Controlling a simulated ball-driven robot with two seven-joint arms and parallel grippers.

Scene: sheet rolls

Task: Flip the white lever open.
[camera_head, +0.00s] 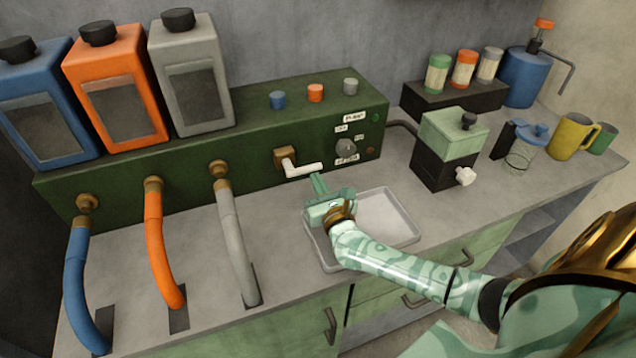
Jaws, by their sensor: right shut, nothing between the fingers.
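The white lever (304,170) sits on a brass fitting (284,157) on the front of the green machine (250,130). It points to the right and slightly towards me, about level. My right gripper (318,183) is shut and empty just below the lever, over the back left of the grey tray. Its fingertips are close under the lever; I cannot tell whether they touch it. My left gripper is out of view.
Blue, orange and grey hoses (236,245) run down to the counter left of the tray (385,220). Three canisters (118,90) stand on the machine. A green and black grinder (450,150) and mugs (572,138) stand at right.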

